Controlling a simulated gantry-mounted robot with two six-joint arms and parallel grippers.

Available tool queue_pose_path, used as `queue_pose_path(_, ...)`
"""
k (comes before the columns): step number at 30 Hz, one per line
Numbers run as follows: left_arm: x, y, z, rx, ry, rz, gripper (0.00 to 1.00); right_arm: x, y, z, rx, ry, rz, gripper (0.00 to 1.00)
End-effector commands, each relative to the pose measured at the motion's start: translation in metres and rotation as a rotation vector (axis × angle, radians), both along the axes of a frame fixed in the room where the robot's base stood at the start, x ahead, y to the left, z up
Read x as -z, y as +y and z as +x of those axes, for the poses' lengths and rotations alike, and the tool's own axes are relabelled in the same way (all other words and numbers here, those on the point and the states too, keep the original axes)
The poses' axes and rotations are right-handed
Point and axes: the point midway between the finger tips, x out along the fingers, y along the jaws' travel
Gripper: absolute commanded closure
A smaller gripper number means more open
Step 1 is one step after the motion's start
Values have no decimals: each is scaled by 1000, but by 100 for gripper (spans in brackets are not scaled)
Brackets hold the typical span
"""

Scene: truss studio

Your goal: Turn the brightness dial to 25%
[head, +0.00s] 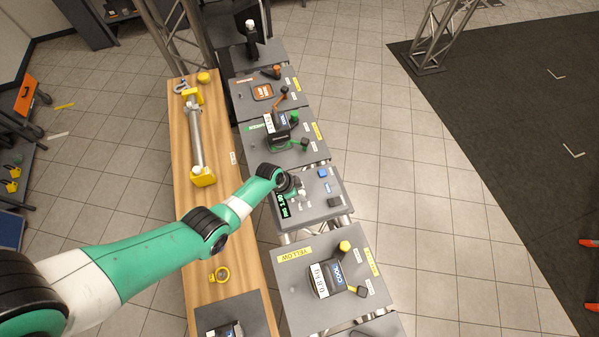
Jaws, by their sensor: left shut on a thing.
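My left arm reaches in from the left, and its left gripper (296,188) is down at a grey control panel (322,208) in the middle of the row. The gripper is shut on a dial there, which it and the wrist mostly hide, so the dial's pointer cannot be read. A small display (284,207) with green characters sits at the panel's left edge, too small to read surely. My right gripper is not in view.
A panel marked yellow (292,289) stands nearer, with a yellow-topped knob (344,246). A green-marked panel (312,153) and an orange-marked one (243,112) stand farther back.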

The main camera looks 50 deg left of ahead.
Motion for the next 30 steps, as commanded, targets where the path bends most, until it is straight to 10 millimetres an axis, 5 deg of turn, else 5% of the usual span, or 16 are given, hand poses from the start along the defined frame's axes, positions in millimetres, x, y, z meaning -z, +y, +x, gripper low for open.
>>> queue_pose_path(12,1,2,1,253,1,2,100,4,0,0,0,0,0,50)
queue_pose_path(30,1,2,1,311,2,3,100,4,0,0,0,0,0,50)
